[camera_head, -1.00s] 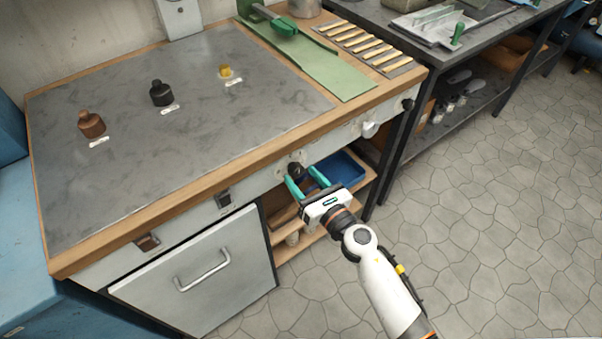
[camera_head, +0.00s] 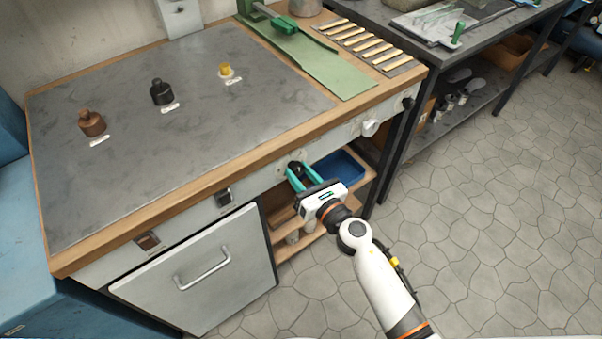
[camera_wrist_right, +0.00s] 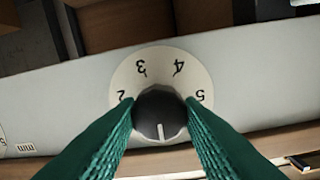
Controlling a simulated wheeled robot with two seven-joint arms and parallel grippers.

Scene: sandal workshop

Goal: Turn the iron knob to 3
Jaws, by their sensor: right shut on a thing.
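The iron knob (camera_wrist_right: 159,115) is black with a white pointer line. It sits on a round white dial plate (camera_wrist_right: 161,66) on the bench's front panel. In the right wrist view, 2, 3, 4 and 5 show upside down around it, and the pointer line is toward the bottom of the picture, away from 3. My right gripper (camera_head: 300,170) is shut on the knob, one green finger on each side. The fingers partly cover the dial's lower sides. In the head view the knob (camera_head: 294,167) is small and its pointer cannot be read. My left gripper is out of view.
A blue bin (camera_head: 341,167) sits on the shelf below. A cabinet door (camera_head: 196,274) is lower left. Open floor (camera_head: 490,230) lies to the right.

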